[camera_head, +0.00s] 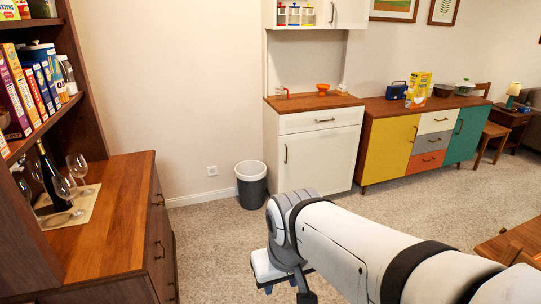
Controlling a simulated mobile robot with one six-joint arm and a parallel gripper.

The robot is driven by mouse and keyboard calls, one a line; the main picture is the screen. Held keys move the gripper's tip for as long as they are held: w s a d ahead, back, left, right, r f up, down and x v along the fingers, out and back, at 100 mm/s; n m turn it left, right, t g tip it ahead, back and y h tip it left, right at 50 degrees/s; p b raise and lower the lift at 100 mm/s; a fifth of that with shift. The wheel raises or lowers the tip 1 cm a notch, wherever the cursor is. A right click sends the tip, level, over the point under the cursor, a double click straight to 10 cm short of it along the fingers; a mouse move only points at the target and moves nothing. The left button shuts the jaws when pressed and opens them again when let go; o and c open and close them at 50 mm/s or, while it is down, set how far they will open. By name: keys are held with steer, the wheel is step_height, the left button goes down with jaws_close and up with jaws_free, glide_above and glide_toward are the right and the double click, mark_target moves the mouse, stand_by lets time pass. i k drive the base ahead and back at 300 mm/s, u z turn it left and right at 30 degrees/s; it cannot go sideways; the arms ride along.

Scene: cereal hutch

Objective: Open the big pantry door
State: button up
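A white hutch stands against the back wall. Its large lower door (325,160) appears shut, with a small vertical bar handle (286,153) near its left edge. A white drawer (320,121) with a handle sits above this door. A smaller upper cabinet door (349,14) is partly in view at the top. I cannot tell from a label which one is called the pantry door. My arm reaches from the lower right to the bottom centre, in front of the hutch and well apart from it.
A grey-and-white bin (251,187) stands on the carpet left of the hutch. A coloured sideboard (412,140) adjoins on the right. A wooden cabinet (105,220) with glasses and a bottle fills the left. A wooden table edge (518,240) is at lower right. Carpet before the hutch is clear.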

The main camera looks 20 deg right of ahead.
mark_target(323, 161)
steer(key=z, duration=0.25)
steer(key=i, duration=0.65)
steer(key=z, duration=0.55)
steer(key=i, duration=3.1)
steer(key=u, duration=0.6)
steer(key=k, duration=0.75)
steer(key=u, duration=0.25)
steer(key=i, duration=0.8)
steer(key=z, duration=0.1)
